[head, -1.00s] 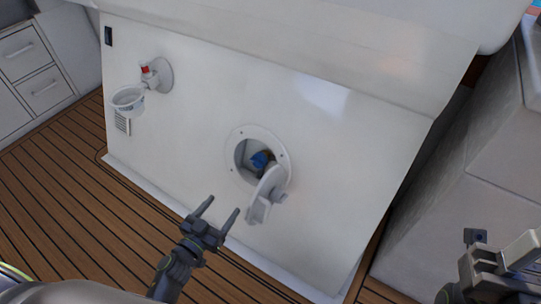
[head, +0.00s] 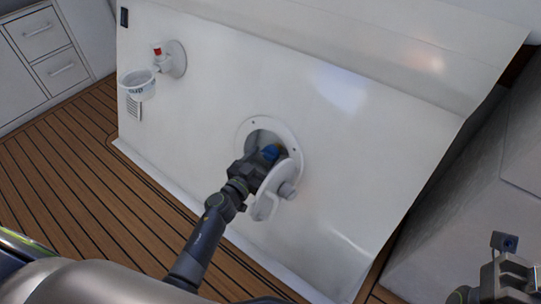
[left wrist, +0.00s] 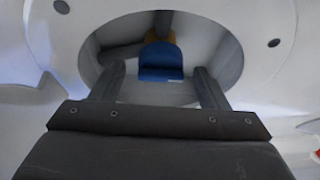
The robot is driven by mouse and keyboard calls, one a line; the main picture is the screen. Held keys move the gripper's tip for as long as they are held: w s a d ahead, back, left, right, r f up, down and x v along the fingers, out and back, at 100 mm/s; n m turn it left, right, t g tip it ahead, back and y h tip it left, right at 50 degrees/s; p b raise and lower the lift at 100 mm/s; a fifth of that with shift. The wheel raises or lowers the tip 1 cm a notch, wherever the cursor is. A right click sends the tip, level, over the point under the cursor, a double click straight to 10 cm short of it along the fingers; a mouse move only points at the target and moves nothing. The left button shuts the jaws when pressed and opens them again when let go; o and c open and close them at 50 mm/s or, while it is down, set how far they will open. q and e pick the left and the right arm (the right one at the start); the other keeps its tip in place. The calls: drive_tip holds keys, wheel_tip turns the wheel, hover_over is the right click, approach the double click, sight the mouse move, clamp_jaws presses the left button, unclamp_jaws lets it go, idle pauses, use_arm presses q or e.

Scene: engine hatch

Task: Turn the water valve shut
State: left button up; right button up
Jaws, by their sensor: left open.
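The water valve's blue handle (head: 270,153) sits inside a round recess in the white panel, and its upper part shows past my gripper. In the left wrist view the blue handle (left wrist: 161,62) is ahead, between the two fingers, with a brass-coloured part behind its top. My left gripper (head: 262,160) is at the mouth of the recess. Its fingers (left wrist: 160,84) are apart on either side of the handle, and I see no clear contact. The round hatch rim (head: 290,140) surrounds the recess, and its white cover (head: 266,205) hangs open below. My right gripper (head: 505,270) is at the lower right, its fingertips unclear.
The open cover hangs close beside my left gripper. The wooden deck (head: 80,190) is clear at left.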

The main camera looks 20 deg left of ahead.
sight(271, 153)
use_arm(q)
drive_tip(key=shift+b+x, duration=0.3)
drive_tip(key=shift+x, duration=0.9)
drive_tip(key=shift+w+d, duration=0.1)
drive_tip(key=shift+w, duration=0.35)
drive_tip(key=c, duration=1)
